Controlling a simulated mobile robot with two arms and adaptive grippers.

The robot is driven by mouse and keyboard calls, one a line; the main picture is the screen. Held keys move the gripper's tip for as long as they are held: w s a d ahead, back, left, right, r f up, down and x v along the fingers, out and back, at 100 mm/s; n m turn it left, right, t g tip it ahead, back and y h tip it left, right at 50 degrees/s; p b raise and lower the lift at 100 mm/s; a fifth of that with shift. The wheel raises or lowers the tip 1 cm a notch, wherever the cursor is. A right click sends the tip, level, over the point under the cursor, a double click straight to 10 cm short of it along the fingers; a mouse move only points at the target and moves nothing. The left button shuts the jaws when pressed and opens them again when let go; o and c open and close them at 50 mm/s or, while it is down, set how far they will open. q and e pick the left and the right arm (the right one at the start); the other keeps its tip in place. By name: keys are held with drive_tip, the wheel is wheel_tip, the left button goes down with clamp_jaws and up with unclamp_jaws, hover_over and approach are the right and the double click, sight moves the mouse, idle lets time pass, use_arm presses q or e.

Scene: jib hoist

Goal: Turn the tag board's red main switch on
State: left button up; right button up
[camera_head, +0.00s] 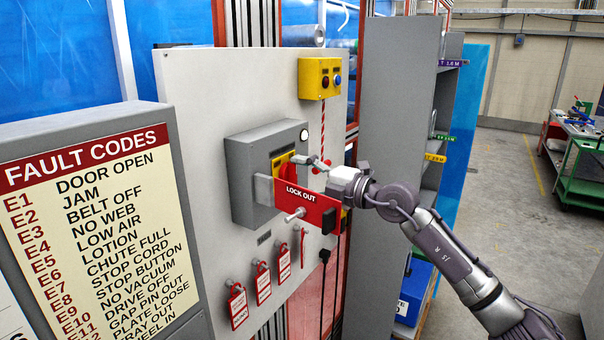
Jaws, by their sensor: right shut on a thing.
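The tag board (205,80) is a pale upright panel. A grey switch box (243,165) is mounted on it, with a yellow plate (277,163) on its front. The red main switch (295,158) sits at that plate and is partly hidden by my fingers. My right gripper (318,163) reaches in from the right and is shut on the red main switch. The handle's exact angle is hard to tell. A red LOCK OUT plate (325,209) is just below my gripper. My left gripper is not in view.
Several red-and-white tags (264,284) hang from pegs below the box. A yellow button box (319,78) is above. The fault codes sign (85,133) stands at the left front. A grey shelf unit (388,120) stands right of the board. Open floor (505,200) lies farther right.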

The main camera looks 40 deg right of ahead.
idle(0.4)
drive_tip(key=o, duration=1.1)
drive_tip(key=shift+o, duration=0.2)
drive_tip(key=v, duration=1.2)
